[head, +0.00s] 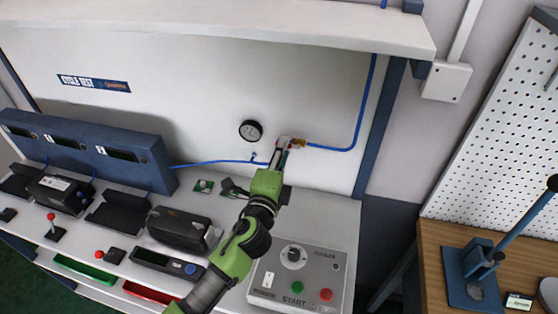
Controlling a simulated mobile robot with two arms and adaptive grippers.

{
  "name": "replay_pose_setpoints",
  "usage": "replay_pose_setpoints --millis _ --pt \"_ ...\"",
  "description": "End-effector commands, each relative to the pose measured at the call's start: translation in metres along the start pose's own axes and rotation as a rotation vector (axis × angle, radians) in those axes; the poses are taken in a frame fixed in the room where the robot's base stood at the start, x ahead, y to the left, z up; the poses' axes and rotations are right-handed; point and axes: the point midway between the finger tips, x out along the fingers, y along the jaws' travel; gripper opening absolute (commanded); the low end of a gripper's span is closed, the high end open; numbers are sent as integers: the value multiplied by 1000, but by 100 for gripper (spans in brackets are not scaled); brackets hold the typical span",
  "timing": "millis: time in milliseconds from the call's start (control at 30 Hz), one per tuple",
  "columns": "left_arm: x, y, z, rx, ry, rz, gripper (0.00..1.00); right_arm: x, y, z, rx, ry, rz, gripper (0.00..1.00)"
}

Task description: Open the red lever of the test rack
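The test rack's back panel (190,85) carries a blue air line with a small brass valve fitting (301,143) right of the gauge. My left gripper (281,150) is at the left end of this fitting, its fingers pointing up at the panel. The fingers cover the spot where a lever could sit, so I cannot make out the red lever there. I cannot tell whether the fingers are open or shut, or whether they touch anything. My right gripper is out of view.
A pressure gauge (251,130) and blue tubing (361,120) are on the panel. A control box (297,277) with green and red buttons stands on the bench. Black devices and small red-knobbed sticks (51,217) lie to the left. A wooden table (430,240) stands at right.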

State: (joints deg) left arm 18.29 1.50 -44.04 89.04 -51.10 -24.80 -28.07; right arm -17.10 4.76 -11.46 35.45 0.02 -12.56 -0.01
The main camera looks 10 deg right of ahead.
Motion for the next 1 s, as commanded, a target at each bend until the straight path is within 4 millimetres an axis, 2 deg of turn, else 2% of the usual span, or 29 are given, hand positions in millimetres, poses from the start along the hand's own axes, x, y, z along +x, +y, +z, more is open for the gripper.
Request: replay_pose_setpoints --millis 167,400,600,800,1000 --pt "-23 2 0 0 1 2 27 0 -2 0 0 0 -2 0" --pt "-73 2 0 0 1 3 27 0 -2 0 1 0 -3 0" --pt "-104 1 0 0 1 2 27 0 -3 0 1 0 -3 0" --pt "-117 0 0 1 1 1 27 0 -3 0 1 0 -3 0" --pt "-117 0 0 1 1 1 27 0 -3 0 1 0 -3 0"
